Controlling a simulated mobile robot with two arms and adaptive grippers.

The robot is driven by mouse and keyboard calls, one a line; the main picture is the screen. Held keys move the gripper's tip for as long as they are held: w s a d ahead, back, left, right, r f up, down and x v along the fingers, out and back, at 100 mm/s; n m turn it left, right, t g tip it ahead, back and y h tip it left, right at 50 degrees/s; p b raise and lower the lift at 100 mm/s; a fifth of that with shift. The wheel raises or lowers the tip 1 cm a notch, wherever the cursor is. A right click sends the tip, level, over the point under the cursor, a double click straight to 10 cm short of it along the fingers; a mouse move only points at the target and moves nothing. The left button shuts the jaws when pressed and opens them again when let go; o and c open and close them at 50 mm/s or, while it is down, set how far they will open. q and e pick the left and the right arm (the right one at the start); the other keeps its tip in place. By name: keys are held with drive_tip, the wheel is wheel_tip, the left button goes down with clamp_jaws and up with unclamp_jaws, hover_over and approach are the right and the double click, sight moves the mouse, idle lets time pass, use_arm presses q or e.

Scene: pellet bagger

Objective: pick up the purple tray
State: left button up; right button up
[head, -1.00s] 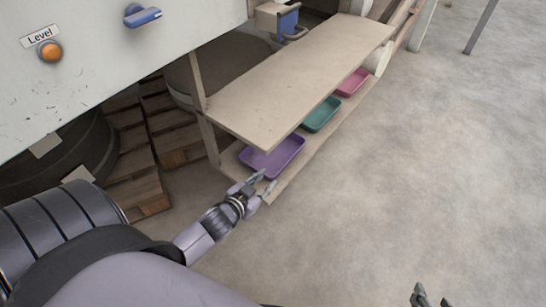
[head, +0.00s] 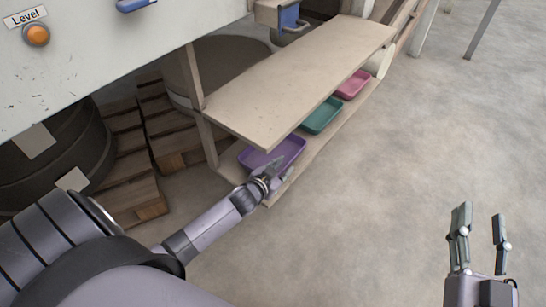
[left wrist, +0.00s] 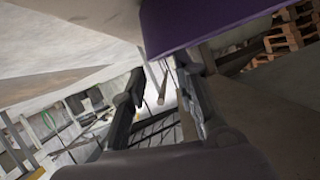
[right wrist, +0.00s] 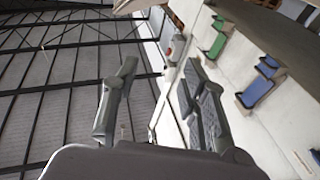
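The purple tray (head: 288,149) lies on the lower shelf, under the near end of the upper board. My left gripper (head: 279,170) is at its near long edge and covers part of it. In the left wrist view the tray (left wrist: 205,18) fills the top, close to the fingertips, and the left gripper (left wrist: 163,80) is open with a gap between its fingers. Whether a finger touches the tray, I cannot tell. My right gripper (head: 480,220) is open and empty over the floor at the lower right, with its fingers apart in the right wrist view (right wrist: 160,75).
A teal tray (head: 322,116) and a pink tray (head: 353,84) lie farther along the lower shelf (head: 312,155). The upper board (head: 290,85) overhangs them. Wooden pallets (head: 130,185) stand left of the shelf. The floor (head: 430,150) to the right is clear.

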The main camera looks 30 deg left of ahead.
sight(290, 162)
use_arm(q)
drive_tip(key=shift+w+f, duration=0.1)
drive_tip(key=shift+w, duration=0.15)
drive_tip(key=b+x, duration=0.2)
drive_tip(key=x, duration=0.2)
drive_tip(key=shift+w+b, duration=0.3)
drive_tip(key=shift+w+f, duration=0.1)
drive_tip(key=shift+w, duration=0.1)
use_arm(e)
drive_tip(key=s+r+t+y, duration=0.3)
drive_tip(key=s+r+t, duration=0.3)
drive_tip(key=r, duration=0.4)
drive_tip(key=shift+t, duration=0.7)
drive_tip(key=shift+d+r, duration=0.1)
use_arm(q)
clamp_jaws()
